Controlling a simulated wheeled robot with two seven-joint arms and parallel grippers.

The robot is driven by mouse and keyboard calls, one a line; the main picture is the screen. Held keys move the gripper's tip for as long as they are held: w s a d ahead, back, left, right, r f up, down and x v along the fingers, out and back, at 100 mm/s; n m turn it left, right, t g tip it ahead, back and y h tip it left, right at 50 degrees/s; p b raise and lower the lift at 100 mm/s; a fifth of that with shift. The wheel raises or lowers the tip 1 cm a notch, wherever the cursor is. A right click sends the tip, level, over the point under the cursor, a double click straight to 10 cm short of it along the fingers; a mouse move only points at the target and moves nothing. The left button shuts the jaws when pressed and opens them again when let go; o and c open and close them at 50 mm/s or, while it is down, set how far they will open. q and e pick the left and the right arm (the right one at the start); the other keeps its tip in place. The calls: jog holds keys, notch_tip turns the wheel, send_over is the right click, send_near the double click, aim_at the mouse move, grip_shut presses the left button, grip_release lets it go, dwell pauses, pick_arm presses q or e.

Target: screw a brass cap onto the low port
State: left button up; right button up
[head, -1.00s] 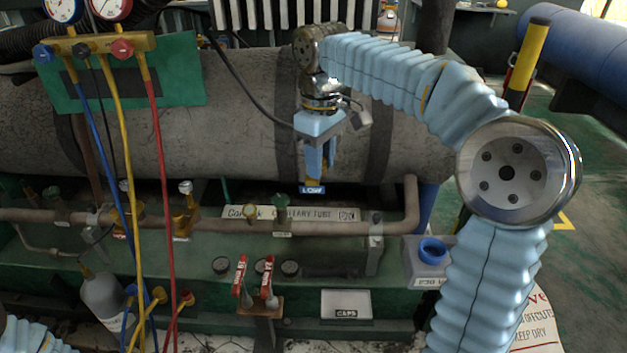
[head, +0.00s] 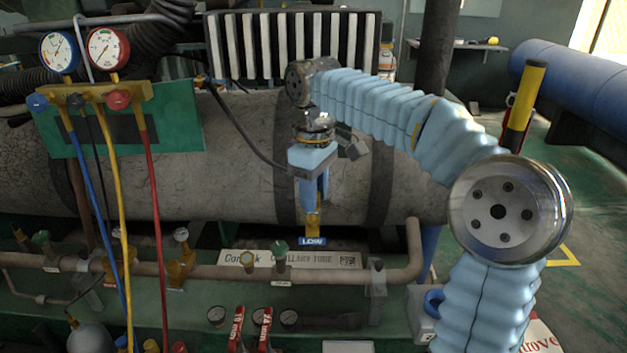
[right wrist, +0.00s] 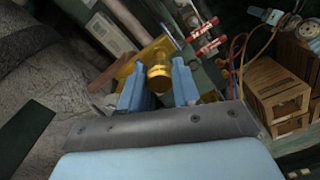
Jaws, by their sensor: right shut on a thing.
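My right gripper (head: 313,208) points down in front of the large grey tank, above the blue LOW label (head: 312,241). In the right wrist view its two blue fingers (right wrist: 159,84) stand either side of a round brass cap (right wrist: 158,77), and it is shut on this cap. The brass low port (head: 313,226) shows between the fingertips and the label. In the right wrist view brass fitting (right wrist: 150,55) lies just beyond the cap. The cap is in line with the port; the fingers hide whether it is seated. My left gripper is out of view.
A gauge manifold (head: 88,97) with blue, yellow and red hoses hangs at left. A copper pipe (head: 200,271) with several valves runs below the tank (head: 240,150). Red-handled valves (head: 250,328) and the caps box (head: 347,347) are at the bottom. A blue-capped container stands at right.

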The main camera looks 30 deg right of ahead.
aim_at(313, 215)
jog(key=shift+f, duration=0.7)
dwell(0.4)
jog(key=shift+f+b, duration=0.5)
jog(key=shift+f, duration=0.5)
dwell(1.0)
jog(key=shift+r+m+p, duration=0.15)
jog(key=shift+m+p, duration=0.3)
jog(key=shift+m, duration=1.35)
